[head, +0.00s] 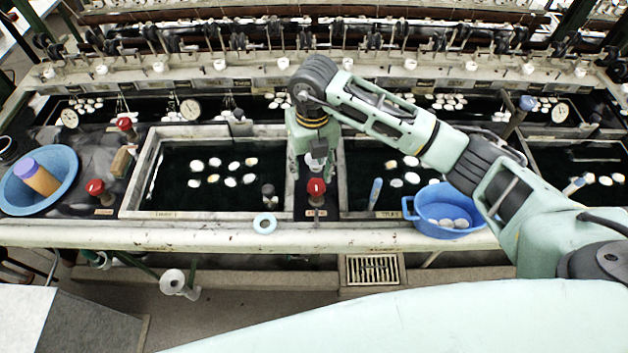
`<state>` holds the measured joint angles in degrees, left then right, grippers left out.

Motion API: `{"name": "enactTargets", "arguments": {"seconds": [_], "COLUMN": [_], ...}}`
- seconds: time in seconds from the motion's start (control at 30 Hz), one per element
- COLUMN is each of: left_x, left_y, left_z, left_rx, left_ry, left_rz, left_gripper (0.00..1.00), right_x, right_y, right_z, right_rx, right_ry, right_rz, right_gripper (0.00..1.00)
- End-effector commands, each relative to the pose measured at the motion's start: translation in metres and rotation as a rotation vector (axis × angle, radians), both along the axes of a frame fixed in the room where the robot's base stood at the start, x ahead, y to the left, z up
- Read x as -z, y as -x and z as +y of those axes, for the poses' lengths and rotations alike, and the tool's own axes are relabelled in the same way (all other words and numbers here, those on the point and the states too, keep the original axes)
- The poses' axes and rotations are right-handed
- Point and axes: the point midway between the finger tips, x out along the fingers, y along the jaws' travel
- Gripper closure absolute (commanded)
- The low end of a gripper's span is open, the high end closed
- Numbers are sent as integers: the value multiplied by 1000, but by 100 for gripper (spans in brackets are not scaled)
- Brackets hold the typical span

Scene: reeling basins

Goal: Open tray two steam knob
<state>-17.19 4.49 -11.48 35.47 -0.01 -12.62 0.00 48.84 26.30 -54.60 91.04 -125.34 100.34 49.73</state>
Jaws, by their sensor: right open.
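A red steam knob (316,187) stands on the divider between the middle-left tray (140,172) and the middle-right tray (440,158). A small plate sits in front of it, its lettering too small to read. My right gripper (314,172) reaches down from above, open, with its fingers just above and behind this knob. I cannot tell whether they touch it. Another red knob (96,188) stands left of the middle-left tray, and a third red knob (125,124) is farther back. My left gripper is not in view.
A blue basin (432,226) with pale cocoons sits at the front edge, under my right forearm. A large blue bowl (62,162) with an orange cylinder (42,180) is at the far left. Reeling machinery lines the back.

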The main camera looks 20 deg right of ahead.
Motion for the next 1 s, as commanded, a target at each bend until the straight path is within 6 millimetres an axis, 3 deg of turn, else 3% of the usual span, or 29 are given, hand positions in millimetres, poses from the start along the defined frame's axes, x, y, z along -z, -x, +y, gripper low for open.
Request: {"name": "enactTargets", "arguments": {"seconds": [0.1, 0.6, 0.93, 1.0], "left_x": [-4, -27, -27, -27], "left_y": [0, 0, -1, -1], "left_z": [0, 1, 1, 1], "left_rx": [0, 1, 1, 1], "left_ry": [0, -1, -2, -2], "left_rz": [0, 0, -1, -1], "left_gripper": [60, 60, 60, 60], "right_x": [4, 71, 77, 76], "right_y": [-2, -1, -2, -2], "right_z": [-11, -10, -10, -10], "right_rx": [15, 12, 11, 11], "right_ry": [45, 41, 40, 40], "right_rz": [3, 3, 1, 1], "right_gripper": [57, 57, 57, 63]}}
